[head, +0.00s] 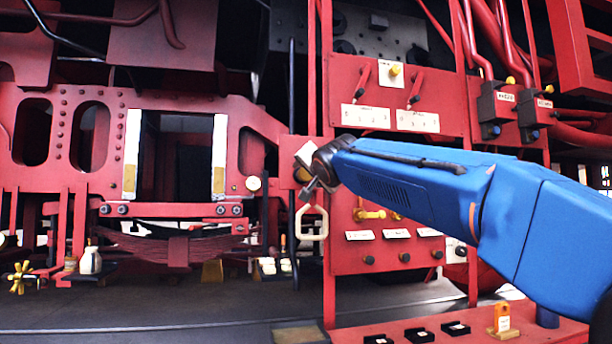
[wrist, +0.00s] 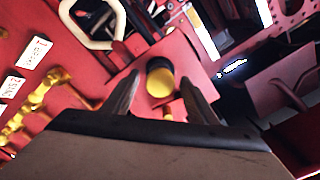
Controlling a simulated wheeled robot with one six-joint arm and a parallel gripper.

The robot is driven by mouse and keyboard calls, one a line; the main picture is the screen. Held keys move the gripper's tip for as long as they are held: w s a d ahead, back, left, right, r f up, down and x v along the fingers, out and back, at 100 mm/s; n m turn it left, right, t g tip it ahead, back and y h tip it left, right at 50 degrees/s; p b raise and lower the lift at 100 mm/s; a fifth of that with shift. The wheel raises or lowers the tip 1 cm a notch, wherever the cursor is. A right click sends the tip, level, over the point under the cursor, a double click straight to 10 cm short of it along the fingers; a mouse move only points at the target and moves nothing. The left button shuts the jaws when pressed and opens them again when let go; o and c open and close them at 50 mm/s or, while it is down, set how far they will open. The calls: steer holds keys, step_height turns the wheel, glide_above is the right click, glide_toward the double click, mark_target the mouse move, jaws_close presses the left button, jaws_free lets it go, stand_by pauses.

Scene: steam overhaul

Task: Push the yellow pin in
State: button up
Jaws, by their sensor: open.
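The yellow pin (wrist: 160,82) shows in the wrist view as a round yellow end with a black collar, on a red square plate (wrist: 150,62). It appears between my two fingertips, and I cannot tell how much gap lies between them and it. My gripper also shows in the wrist view (wrist: 159,79). Its fingers are apart with nothing held.
A cream loop handle (head: 312,223) hangs just below my gripper; it is at the upper left in the wrist view (wrist: 92,25). Brass valve fittings (head: 369,214) sit to the right on the red panel (head: 345,258). Another yellow knob (head: 394,69) is higher up.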

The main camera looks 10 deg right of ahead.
steer(key=s, duration=1.5)
steer(key=shift+s, duration=0.35)
steer(key=s+d+f+n+g+h, duration=0.1)
steer(key=s+d+f+g, duration=0.1)
steer(key=f, duration=0.6)
steer(key=s+d+f+n+g, duration=0.1)
steer(key=s+d+f+g, duration=0.15)
steer(key=f, duration=0.65)
steer(key=s+f+n+g, duration=0.2)
steer(key=s+f, duration=0.6)
steer(key=f, duration=0.5)
steer(key=s+d+f+n+g, duration=0.1)
steer(key=s+f+n+g, duration=0.1)
steer(key=s+f, duration=0.6)
steer(key=s+d+f+n+g+y, duration=0.1)
steer(key=s+f+n+g, duration=0.2)
steer(key=s+f, duration=0.5)
step_height(320, 180, down, 12)
steer(key=shift+s+d+f+g, duration=0.15)
steer(key=shift+d+f+g, duration=0.1)
steer(key=shift+g, duration=0.6)
steer(key=shift+r, duration=0.1)
steer(key=shift+c, duration=0.7)
